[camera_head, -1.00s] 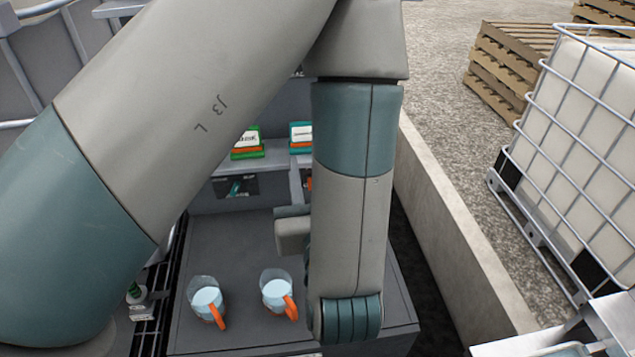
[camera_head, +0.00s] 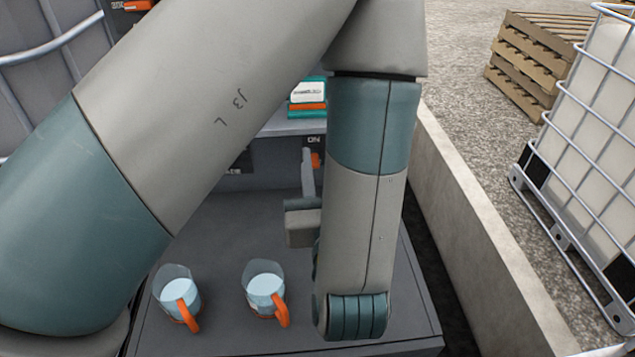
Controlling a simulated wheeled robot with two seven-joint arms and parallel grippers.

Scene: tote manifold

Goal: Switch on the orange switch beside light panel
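A small orange switch part (camera_head: 316,160) shows under an "ON" label on the dark front below the shelf, partly hidden by my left arm. My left gripper (camera_head: 308,160) points away from me toward that front. One slim grey finger shows just left of the orange part; I cannot tell whether they touch. The rest of the gripper is hidden behind my forearm, so its opening cannot be judged. No light panel can be made out clearly. My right gripper is not in view.
Two clear jugs with orange handles, a left one (camera_head: 178,296) and a right one (camera_head: 265,290), stand on the grey worktop (camera_head: 225,235). A teal, white and orange box (camera_head: 307,97) sits on the shelf. A concrete kerb (camera_head: 480,230), pallets (camera_head: 535,60) and a caged tank (camera_head: 590,150) are at right.

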